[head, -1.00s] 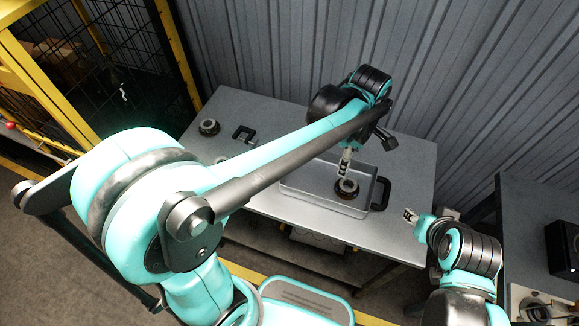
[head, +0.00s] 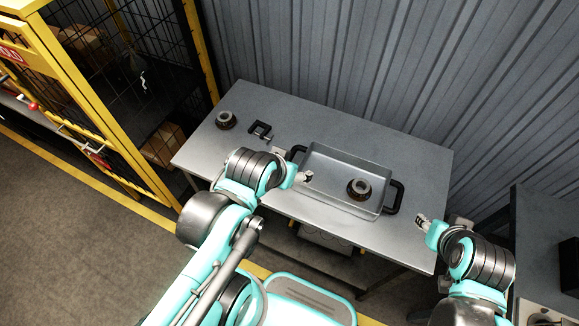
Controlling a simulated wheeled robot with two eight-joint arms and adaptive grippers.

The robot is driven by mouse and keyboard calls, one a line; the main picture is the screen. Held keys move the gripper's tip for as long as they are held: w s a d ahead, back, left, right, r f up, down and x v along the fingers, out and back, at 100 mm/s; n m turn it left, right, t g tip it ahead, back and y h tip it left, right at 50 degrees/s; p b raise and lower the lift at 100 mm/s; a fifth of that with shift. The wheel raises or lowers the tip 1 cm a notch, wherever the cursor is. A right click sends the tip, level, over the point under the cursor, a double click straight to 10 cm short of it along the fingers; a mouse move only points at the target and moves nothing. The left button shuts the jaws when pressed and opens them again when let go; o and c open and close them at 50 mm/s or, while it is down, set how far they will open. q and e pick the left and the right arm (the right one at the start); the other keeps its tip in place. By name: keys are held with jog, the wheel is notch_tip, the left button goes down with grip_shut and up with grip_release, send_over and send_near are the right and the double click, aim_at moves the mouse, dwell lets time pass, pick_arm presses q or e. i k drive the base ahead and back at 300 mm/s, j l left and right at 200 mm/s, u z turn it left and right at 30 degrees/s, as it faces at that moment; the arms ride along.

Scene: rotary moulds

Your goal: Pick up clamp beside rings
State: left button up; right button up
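A black C-shaped clamp (head: 260,130) lies on the grey table (head: 400,150), left of the metal tray. One dark ring with a lighter centre (head: 226,120) sits on the table just left of the clamp. A second similar ring (head: 359,188) sits inside the tray (head: 325,170). My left gripper (head: 306,177) is over the left part of the tray, to the right of and nearer than the clamp; it looks empty, but its fingers are too small to judge. My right gripper (head: 420,219) is at the table's right front edge, away from the clamp and rings; its finger opening is unclear.
The tray has black handles (head: 396,197) at both ends. A corrugated wall (head: 350,60) stands behind the table. A yellow-framed cage (head: 150,80) is at the left, and a dark cabinet (head: 540,220) at the right. The table's back right is clear.

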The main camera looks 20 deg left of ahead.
aim_at(267, 128)
jog(key=j, duration=1.35)
